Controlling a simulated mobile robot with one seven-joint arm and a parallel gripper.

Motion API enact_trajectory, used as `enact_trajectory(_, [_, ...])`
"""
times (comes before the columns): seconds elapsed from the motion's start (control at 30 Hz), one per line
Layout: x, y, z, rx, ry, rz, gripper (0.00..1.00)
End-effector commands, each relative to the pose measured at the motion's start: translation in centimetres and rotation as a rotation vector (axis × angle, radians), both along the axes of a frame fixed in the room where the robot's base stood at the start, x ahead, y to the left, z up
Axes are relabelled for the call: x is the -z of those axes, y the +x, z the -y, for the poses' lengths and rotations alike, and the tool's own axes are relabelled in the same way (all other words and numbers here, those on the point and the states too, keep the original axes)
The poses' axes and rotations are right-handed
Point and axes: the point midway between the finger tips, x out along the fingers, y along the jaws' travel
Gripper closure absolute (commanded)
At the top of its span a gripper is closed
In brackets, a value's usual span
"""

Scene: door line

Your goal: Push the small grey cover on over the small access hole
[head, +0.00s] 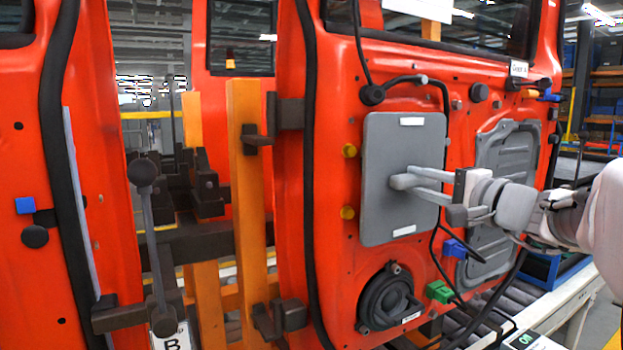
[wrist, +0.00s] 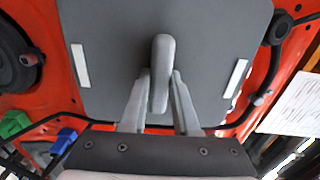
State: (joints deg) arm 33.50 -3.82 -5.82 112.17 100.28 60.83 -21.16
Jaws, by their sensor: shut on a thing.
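The small grey cover (head: 388,140) is a flat rounded panel with a white strip at its top and bottom. It stands upright in front of the orange-red door (head: 335,120). In the wrist view the cover (wrist: 105,35) fills the upper middle, its strips at left and right. My gripper (head: 408,183) is shut on the cover's handle; in the wrist view the two fingers (wrist: 160,90) flank the pale handle bar. The small access hole is not visible; whether the cover hides it, or touches the door, I cannot tell.
A ribbed grey panel (head: 500,165) sits on the door to the right. Two yellow knobs (head: 348,151) are at the cover's left. A round speaker (head: 388,297), green connector (head: 440,291), blue connector (head: 455,248) and black cables lie below. A black cable loops above.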

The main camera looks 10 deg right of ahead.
Motion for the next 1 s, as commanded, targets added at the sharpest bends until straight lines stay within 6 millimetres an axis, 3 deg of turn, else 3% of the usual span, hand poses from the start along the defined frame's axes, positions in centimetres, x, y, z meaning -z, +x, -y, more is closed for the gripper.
enact_trajectory(1.0, [0.0, 1.4, -0.5, -0.001, -0.001, 0.001, 1.00])
